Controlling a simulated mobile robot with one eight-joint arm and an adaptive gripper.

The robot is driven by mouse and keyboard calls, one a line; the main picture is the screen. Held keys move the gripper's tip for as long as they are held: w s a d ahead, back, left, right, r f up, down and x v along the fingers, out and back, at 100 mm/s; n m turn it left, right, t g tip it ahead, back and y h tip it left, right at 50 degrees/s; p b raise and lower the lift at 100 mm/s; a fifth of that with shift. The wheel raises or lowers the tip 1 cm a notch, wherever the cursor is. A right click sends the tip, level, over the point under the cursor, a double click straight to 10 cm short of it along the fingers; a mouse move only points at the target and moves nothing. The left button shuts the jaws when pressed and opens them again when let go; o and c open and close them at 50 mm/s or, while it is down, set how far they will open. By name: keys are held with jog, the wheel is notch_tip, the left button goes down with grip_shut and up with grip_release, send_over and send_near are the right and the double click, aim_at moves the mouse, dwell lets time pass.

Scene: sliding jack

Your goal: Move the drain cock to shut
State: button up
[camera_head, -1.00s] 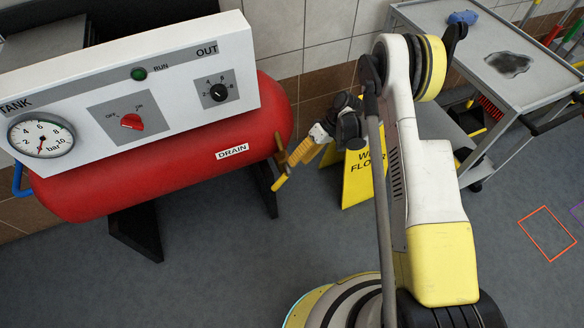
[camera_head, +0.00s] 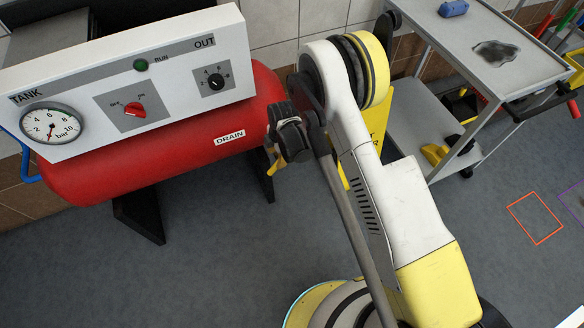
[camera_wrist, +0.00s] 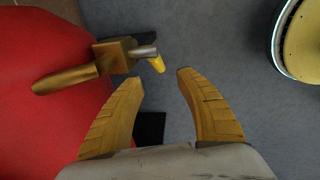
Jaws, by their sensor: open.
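The drain cock (camera_wrist: 112,58) shows in the wrist view as a brass body with a spout, against the red tank's right end. Its lever has a grey shank and a yellow tip (camera_wrist: 158,65) that points right and slightly down in that picture. My gripper (camera_wrist: 158,77) is open and empty. The yellow tip appears just beyond the fingertips, nearer the left finger; I cannot tell whether they touch.
The red tank (camera_head: 130,170) stands on black legs under a white panel with a gauge (camera_head: 50,130), a red switch (camera_head: 135,109) and a black knob (camera_head: 216,81). A yellow floor sign (camera_head: 378,110) stands behind my arm. A grey cart (camera_head: 490,50) is at right.

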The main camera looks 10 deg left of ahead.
aim_at(274, 167)
jog(key=shift+n, duration=0.8)
jog(key=f+b, duration=0.1)
jog(key=f, duration=0.2)
jog(key=a+f+b, duration=0.1)
jog(key=f+b, duration=0.1)
jog(key=f, duration=0.2)
jog(key=w+a+f+b, duration=0.1)
jog(key=f, duration=0.2)
jog(key=shift+f, duration=0.3)
grip_shut()
